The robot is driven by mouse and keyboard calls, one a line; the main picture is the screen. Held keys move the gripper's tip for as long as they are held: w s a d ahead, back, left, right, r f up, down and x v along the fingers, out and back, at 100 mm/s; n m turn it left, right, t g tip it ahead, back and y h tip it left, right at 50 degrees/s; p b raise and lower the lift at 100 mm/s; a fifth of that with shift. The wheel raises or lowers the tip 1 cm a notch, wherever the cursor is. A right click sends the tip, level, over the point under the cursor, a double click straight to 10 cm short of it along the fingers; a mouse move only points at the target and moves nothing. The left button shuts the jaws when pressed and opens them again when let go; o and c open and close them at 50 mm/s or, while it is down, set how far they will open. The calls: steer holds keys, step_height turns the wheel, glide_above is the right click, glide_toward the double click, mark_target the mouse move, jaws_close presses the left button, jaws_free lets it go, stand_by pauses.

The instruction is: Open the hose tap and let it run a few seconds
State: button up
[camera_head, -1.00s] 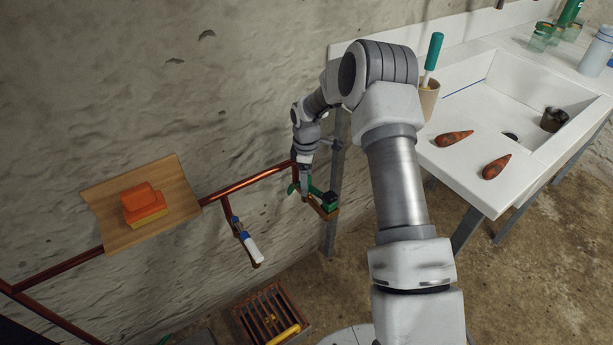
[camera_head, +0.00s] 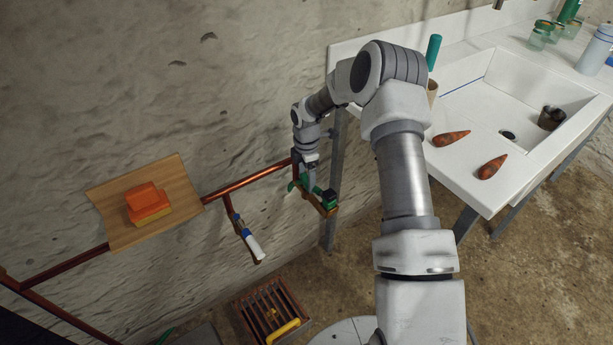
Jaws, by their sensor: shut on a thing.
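A brass-coloured tap (camera_head: 328,211) with a green handle (camera_head: 292,186) hangs from the copper pipe on the wall, left of the sink's leg. My gripper (camera_head: 310,188) reaches down onto it and is shut on the green handle. Green shows on both sides of my fingers, with a dark piece at the right end. My gripper hides the middle of the handle and part of the tap body. A second tap (camera_head: 240,229) with a blue and white part hangs to the left. No running water is visible at either tap.
A copper pipe (camera_head: 245,181) runs along the wall past a wooden board (camera_head: 112,213) holding an orange and yellow block (camera_head: 148,203). A floor grate (camera_head: 262,322) with a yellow piece lies below. The white sink (camera_head: 462,183) with two carrots stands right.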

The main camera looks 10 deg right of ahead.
stand_by(0.3)
steer(key=o, duration=1.2)
